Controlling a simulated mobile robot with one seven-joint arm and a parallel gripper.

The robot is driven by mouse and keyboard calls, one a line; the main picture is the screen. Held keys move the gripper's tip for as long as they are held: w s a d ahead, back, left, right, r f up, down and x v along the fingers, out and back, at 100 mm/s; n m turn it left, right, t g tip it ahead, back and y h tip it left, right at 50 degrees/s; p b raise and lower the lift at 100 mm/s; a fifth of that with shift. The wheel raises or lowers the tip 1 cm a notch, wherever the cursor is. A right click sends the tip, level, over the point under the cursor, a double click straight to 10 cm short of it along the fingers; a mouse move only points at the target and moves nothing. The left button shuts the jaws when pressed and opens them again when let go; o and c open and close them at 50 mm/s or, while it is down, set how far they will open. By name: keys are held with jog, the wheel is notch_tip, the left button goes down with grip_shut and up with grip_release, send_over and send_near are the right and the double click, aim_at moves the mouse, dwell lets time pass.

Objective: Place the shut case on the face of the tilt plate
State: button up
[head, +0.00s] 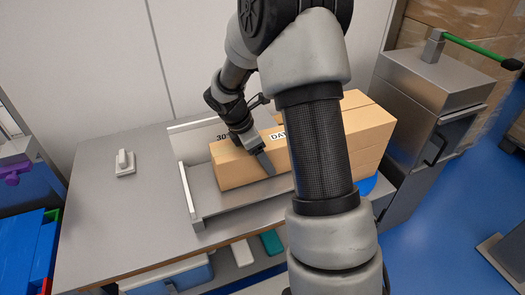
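A brown cardboard case (235,172), its top closed, lies on the tilt plate (205,188), a grey metal plate with a raised left rail and a front edge. Black lettering shows on a white label on its top. My arm hides its middle; more brown cardboard (372,135) shows to the right of the arm, and I cannot tell if it is the same case. My gripper (262,160) is at the case's top front edge, with one dark finger against or just before its front face. The other finger is hidden, so its opening is unclear.
A "30°" marking is on the panel behind the case. A small white handled block (124,163) stands on the grey bench (100,220) at left, with free room around it. A grey metal cabinet (425,90) with a green-handled lever stands at right. Blue bins (25,245) are at lower left.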

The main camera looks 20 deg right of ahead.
jog(key=shift+w+f, duration=0.1)
jog(key=shift+f, duration=0.2)
jog(key=shift+f, duration=0.1)
jog(key=o, duration=2.1)
jog(key=shift+f, duration=0.1)
